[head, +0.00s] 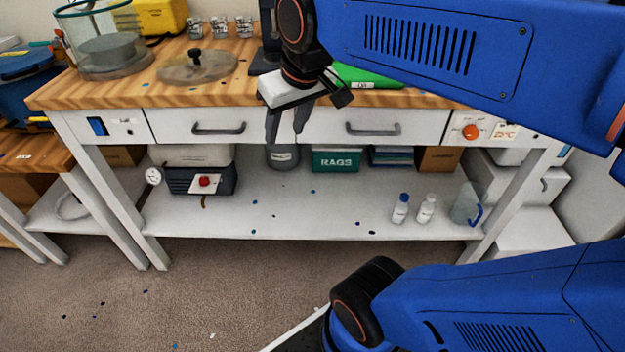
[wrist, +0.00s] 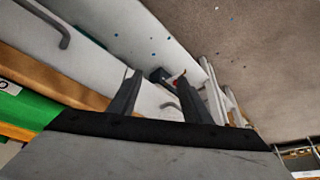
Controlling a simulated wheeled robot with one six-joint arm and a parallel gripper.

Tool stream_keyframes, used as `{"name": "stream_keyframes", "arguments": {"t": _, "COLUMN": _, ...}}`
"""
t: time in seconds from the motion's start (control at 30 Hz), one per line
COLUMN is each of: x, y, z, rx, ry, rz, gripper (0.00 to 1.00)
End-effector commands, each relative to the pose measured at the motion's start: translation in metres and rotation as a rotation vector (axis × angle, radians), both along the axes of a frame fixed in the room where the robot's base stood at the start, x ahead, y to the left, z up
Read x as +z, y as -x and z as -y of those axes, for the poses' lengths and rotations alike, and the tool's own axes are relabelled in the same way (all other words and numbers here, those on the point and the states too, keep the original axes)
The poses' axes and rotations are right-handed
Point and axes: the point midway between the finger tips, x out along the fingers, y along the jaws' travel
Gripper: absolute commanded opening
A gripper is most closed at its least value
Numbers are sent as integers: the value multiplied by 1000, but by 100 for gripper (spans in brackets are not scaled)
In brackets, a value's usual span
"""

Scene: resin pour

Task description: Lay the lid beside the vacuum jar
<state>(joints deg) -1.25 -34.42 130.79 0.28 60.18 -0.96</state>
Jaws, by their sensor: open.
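The lid (head: 197,67) is a flat, clear round disc with a black knob, lying flat on the wooden bench top. The vacuum jar (head: 98,25) is a clear glass cylinder with a grey block inside, standing on a round base to the left of the lid. My gripper (head: 286,133) is open and empty. It points down in front of the bench's drawers, to the right of the lid and apart from it. In the wrist view, my two fingers (wrist: 162,95) show apart with nothing between them; neither lid nor jar shows there.
The wooden bench (head: 120,95) has drawers with handles along its front edge. Behind the lid stand several small cups (head: 220,28) and a yellow case (head: 160,16). A green item (head: 368,76) lies right of my gripper. A vacuum pump (head: 200,181) and bottles (head: 401,208) sit on the lower shelf.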

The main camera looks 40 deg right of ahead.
Motion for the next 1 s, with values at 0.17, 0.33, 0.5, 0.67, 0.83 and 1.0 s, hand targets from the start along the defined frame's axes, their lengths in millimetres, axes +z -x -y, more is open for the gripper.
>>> {"name": "stream_keyframes", "arguments": {"t": 0.17, "x": -57, "y": 53, "z": 5, "rx": -20, "ry": 0, "rz": 4, "gripper": 44}}
{"name": "stream_keyframes", "arguments": {"t": 0.33, "x": -89, "y": 78, "z": 7, "rx": -32, "ry": 0, "rz": 5, "gripper": 44}}
{"name": "stream_keyframes", "arguments": {"t": 0.5, "x": -97, "y": 84, "z": 8, "rx": -35, "ry": 0, "rz": 5, "gripper": 44}}
{"name": "stream_keyframes", "arguments": {"t": 0.67, "x": -96, "y": 83, "z": 8, "rx": -34, "ry": -1, "rz": 5, "gripper": 44}}
{"name": "stream_keyframes", "arguments": {"t": 0.83, "x": -96, "y": 83, "z": 7, "rx": -34, "ry": -1, "rz": 5, "gripper": 44}}
{"name": "stream_keyframes", "arguments": {"t": 1.0, "x": -96, "y": 83, "z": 7, "rx": -34, "ry": -1, "rz": 5, "gripper": 44}}
